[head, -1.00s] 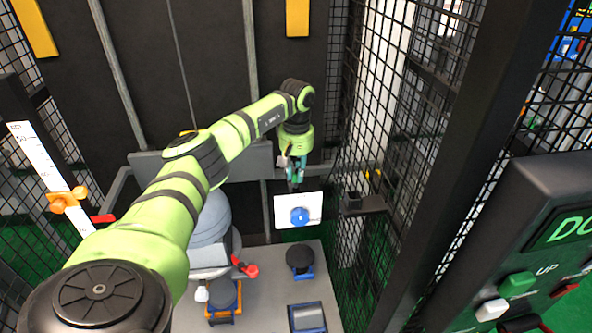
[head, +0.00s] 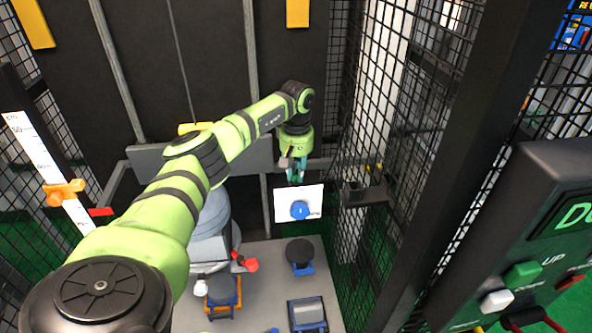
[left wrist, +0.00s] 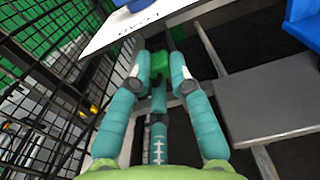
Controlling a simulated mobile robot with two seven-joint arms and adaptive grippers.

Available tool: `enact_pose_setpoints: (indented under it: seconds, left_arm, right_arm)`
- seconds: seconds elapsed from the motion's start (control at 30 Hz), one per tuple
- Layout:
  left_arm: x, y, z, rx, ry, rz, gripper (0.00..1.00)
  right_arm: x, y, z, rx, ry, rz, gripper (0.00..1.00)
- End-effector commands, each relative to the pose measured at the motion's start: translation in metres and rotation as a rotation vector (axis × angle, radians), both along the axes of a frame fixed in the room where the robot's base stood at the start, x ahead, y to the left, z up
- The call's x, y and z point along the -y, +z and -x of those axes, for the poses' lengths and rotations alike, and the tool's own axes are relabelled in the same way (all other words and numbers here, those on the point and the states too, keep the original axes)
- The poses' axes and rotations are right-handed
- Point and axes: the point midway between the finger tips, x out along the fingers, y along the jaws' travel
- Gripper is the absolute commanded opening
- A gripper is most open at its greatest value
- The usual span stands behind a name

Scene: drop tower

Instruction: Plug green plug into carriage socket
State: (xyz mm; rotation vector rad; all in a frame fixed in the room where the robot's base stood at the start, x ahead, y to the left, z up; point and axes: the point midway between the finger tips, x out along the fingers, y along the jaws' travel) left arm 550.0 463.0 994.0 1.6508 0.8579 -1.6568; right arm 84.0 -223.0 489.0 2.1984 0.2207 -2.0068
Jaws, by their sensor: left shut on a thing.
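The green plug (left wrist: 160,62) shows between the fingertips of my left gripper (left wrist: 160,72) in the left wrist view. The teal fingers are shut on it. In the head view my left gripper (head: 296,178) points down, just behind the upper edge of the white panel (head: 283,206) with a blue knob (head: 299,210). In the left wrist view the white panel (left wrist: 122,32) lies just beyond the fingertips. I cannot make out the carriage socket; the gripper or the panel may hide it. My right gripper is not in view.
A black bracket (head: 365,193) sits on the mesh cage right of the panel. A grey platform (head: 268,262) below carries several blocks. A control box (head: 540,240) stands at the right. A scale with an orange slider (head: 64,193) is at the left.

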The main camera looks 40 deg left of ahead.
Motion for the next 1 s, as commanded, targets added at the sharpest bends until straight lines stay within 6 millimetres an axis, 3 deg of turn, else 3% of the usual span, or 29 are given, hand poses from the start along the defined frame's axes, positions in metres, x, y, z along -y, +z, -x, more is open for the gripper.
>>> enact_pose_setpoints:
  seconds: [0.47, 0.5, 0.53, 0.87, 1.0]
  left_arm:
    - [0.0, -0.004, 0.0, 0.001, 0.0, 0.001, 0.02]
    - [0.0, -0.003, 0.0, 0.002, 0.0, 0.001, 0.36]
    - [0.0, -0.003, 0.0, 0.001, 0.0, 0.001, 0.48]
    - [0.0, -0.003, 0.0, 0.001, 0.0, 0.0, 0.48]
    - [0.0, 0.008, -0.001, 0.005, 0.0, 0.0, 0.48]
  right_arm:
    - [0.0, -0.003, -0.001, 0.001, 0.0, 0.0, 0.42]
    - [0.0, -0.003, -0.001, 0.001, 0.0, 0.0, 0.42]
    - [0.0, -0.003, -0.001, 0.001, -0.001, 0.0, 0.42]
    - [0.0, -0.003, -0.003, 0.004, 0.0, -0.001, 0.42]
    - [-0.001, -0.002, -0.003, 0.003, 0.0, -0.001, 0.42]
